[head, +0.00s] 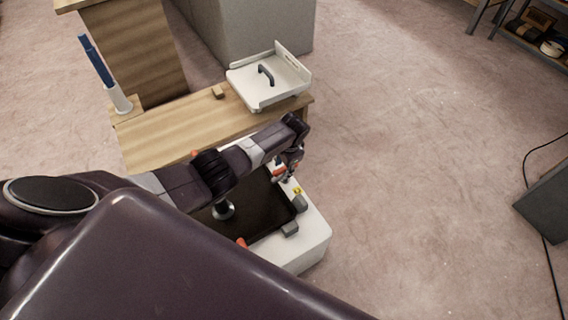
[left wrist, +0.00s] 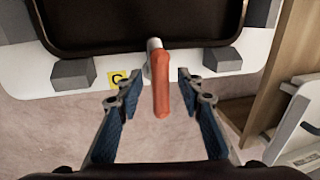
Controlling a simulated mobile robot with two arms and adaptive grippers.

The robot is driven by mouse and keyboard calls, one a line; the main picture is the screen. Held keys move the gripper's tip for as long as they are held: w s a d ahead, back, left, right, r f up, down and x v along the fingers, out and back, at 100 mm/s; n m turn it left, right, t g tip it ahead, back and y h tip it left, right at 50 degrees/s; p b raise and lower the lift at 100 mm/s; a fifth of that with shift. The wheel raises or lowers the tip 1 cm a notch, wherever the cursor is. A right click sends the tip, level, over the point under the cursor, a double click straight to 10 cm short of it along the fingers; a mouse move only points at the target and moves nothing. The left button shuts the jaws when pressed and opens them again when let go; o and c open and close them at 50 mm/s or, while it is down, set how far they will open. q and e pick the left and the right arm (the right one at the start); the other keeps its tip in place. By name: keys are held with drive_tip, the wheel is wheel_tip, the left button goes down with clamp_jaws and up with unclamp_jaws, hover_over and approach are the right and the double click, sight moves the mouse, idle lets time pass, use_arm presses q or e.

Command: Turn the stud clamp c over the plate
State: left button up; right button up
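Stud clamp c has an orange-red handle (left wrist: 161,84) on a short metal stud, beside a yellow label marked C (left wrist: 118,78). In the left wrist view the handle points away from the dark plate (left wrist: 140,22), outward past the white rim. My left gripper (left wrist: 158,80) is open, with one blue-padded finger on each side of the handle and visible gaps to both. In the head view my left gripper (head: 284,168) is at the plate's far right side, partly hiding the clamp. The dark plate (head: 262,214) lies in a white housing (head: 314,240). My right gripper does not show.
Grey blocks (left wrist: 72,74) (left wrist: 222,60) stand on either side of the clamp. Another orange handle (head: 241,242) shows at the plate's near edge. A wooden bench (head: 180,130) behind carries a white tray-like cover with a black handle (head: 265,90).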

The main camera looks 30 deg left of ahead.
use_arm(q)
wheel_tip(320, 180, up, 12)
drive_tip(key=s+d, duration=0.1)
drive_tip(key=d, duration=0.1)
drive_tip(key=shift+f, duration=0.15)
drive_tip(key=shift+s, duration=0.1)
idle(0.6)
